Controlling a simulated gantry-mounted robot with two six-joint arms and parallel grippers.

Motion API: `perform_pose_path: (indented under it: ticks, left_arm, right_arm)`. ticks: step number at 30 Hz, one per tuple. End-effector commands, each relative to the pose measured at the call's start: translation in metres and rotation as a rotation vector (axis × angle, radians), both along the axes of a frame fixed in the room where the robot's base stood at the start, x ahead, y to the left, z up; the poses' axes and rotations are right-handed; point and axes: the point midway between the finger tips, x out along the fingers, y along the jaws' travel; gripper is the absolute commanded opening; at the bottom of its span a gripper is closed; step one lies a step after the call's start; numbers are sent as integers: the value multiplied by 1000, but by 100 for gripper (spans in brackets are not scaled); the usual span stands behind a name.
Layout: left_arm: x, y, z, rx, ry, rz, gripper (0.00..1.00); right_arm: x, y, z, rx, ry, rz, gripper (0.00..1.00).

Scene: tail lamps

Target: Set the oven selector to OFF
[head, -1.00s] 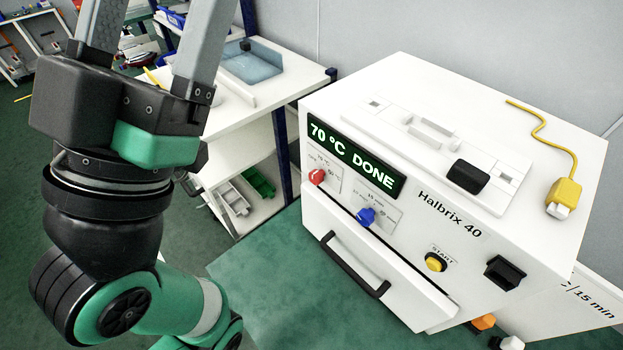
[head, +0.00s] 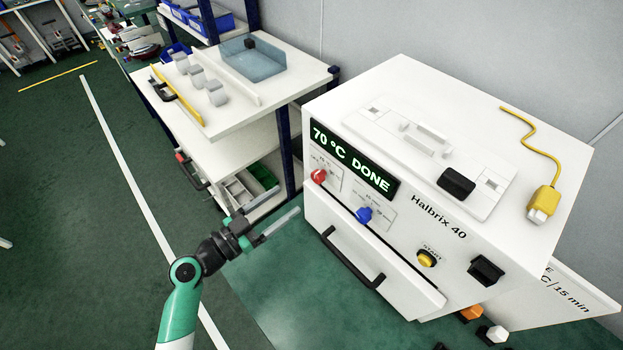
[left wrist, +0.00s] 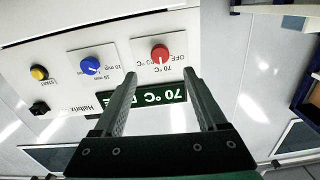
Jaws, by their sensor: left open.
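The oven selector is a red knob (head: 318,176) at the left of the white oven's (head: 440,235) front, under the display (head: 350,160) reading "70 °C DONE". In the left wrist view, which is upside down, the red knob (left wrist: 160,53) has its white mark pointing to the display side, by the 70 °C label; an OFF label sits beside it. My left gripper (head: 280,224) is open and empty, left of the oven front and apart from the knob. In the left wrist view its fingertips (left wrist: 160,75) lie either side of the knob's line. My right gripper is out of view.
A blue knob (head: 364,215), a yellow START button (head: 427,258) and a dark drawer handle (head: 352,258) are on the same front. A white shelf bench (head: 235,115) with a blue tray (head: 252,66) stands behind left. The green floor before the oven is clear.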

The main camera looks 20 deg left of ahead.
Motion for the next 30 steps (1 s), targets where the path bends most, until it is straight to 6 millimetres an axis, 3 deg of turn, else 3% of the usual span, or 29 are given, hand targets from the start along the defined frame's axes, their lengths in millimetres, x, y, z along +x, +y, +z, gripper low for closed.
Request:
perform_pose_path:
  ticks: [6,12,23,26,30]
  left_arm:
    - [46,-21,1,1,-1,-4,74]
    - [79,-35,0,1,-1,-2,74]
    - [90,-39,1,1,-1,0,74]
    - [90,-39,1,1,-1,0,62]
    - [89,-39,1,1,-1,-1,36]
  right_arm:
    - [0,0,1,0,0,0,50]
    - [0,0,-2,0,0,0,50]
    - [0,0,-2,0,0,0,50]
    - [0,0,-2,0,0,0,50]
    - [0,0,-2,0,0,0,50]
